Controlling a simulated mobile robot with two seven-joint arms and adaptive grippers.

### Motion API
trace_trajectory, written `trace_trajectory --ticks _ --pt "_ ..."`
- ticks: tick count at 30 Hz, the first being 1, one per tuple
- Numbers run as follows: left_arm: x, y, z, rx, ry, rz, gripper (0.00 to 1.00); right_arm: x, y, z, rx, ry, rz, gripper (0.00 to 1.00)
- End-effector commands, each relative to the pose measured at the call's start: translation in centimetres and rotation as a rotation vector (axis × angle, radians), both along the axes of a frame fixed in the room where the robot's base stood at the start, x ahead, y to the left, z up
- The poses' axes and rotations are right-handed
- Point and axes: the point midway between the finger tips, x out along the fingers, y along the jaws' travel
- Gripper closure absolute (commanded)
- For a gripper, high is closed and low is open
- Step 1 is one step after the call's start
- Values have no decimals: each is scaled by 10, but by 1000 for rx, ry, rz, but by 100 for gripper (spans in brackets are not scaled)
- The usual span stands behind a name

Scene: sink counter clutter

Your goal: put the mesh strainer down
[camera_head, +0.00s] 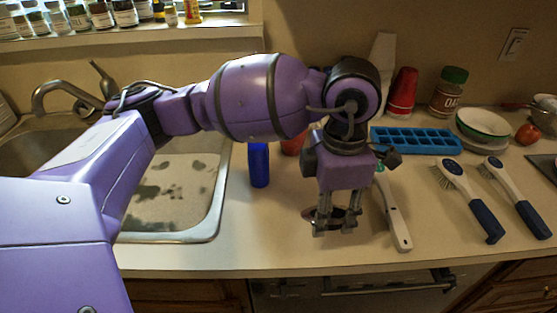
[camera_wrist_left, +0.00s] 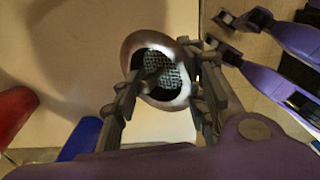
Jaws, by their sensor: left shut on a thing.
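The mesh strainer (camera_head: 311,213) is a small round piece with a shiny metal rim and a dark mesh middle. In the left wrist view the strainer (camera_wrist_left: 170,72) shows between the two fingers, its rim and mesh facing the camera. My left gripper (camera_head: 335,227) is shut on it and points down over the front part of the counter. The fingers hide part of the strainer in the head view. I cannot tell whether it touches the counter. My right gripper is not seen in the head view.
A white-handled brush (camera_head: 395,215) lies close to the right of my gripper. A blue bottle (camera_head: 258,165) stands to the left, beside the sink (camera_head: 212,215). Two more brushes (camera_head: 470,198) (camera_head: 515,195) lie farther right.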

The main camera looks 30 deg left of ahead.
Motion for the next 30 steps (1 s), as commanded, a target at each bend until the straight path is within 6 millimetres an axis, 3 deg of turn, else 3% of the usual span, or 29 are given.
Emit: trace_trajectory --ticks 10,15,21,22,26,30 --pt "17 11 -25 2 2 3 100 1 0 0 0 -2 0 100" --pt "17 10 -46 1 -2 0 100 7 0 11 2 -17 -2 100" --pt "16 10 -52 2 4 0 100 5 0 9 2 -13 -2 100" --pt "15 10 -52 2 5 0 57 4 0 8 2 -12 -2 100" --pt "15 10 -53 3 6 -1 41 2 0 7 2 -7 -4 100" --pt "16 10 -51 2 3 -1 41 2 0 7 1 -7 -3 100"
